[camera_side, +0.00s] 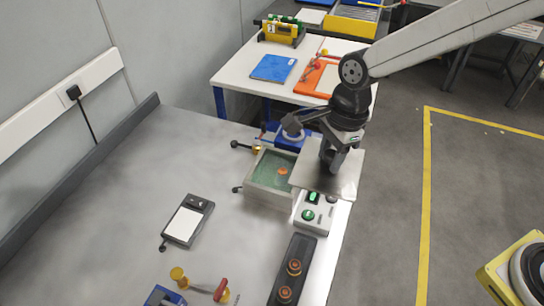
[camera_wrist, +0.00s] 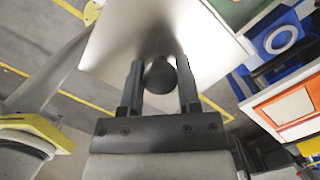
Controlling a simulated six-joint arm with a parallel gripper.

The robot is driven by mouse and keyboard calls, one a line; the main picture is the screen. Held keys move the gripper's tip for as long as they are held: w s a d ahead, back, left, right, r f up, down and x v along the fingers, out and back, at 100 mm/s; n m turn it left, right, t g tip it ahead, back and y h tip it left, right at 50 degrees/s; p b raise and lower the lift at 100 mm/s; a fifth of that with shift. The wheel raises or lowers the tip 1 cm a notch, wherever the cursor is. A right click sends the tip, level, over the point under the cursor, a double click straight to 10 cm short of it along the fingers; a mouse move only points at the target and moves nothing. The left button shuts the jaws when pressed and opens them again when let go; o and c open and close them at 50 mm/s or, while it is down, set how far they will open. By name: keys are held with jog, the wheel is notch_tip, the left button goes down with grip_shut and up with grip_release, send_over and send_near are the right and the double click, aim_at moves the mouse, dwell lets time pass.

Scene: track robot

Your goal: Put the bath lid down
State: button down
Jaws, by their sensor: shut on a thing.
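The bath lid (camera_side: 345,179) is a flat grey metal plate with a dark round knob on top. It also fills the upper middle of the wrist view (camera_wrist: 215,45). My gripper (camera_side: 328,162) is shut on the knob, with a finger on each side of it in the wrist view (camera_wrist: 160,78). The lid looks level and covers the right part of the bath (camera_side: 262,193) in the side view. The bath is a pale open box with green liquid and a small orange thing inside. I cannot tell whether the lid touches the bath's rim.
A control box with green lights (camera_side: 312,212) stands in front of the bath. A dark panel with orange knobs (camera_side: 292,268) is nearer. A blue device (camera_side: 291,138) sits behind the bath. Small ball-ended handles (camera_side: 236,144) stick out at its left.

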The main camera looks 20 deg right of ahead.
jog(key=s+a+f+n, duration=0.4)
jog(key=s+a, duration=0.3)
jog(key=a, duration=0.5)
jog(key=shift+s+f+g, duration=0.25)
jog(key=shift+f+g, duration=0.05)
jog(key=shift+f, duration=0.4)
jog(key=shift+w+a, duration=0.1)
jog(key=shift+w+a+f, duration=1.4)
jog(key=shift+w+f, duration=0.15)
jog(key=shift+w, duration=0.15)
jog(key=shift+w+a+f, duration=1.35)
jog(key=shift+w+f, duration=0.2)
jog(key=shift+w, duration=0.15)
jog(key=shift+w+a+f, duration=1.4)
jog(key=shift+w+f, duration=0.15)
jog(key=shift+w, duration=0.15)
jog(key=shift+w+a+f, duration=0.2)
jog(key=shift+w+f, duration=0.05)
jog(key=shift+f, duration=1.55)
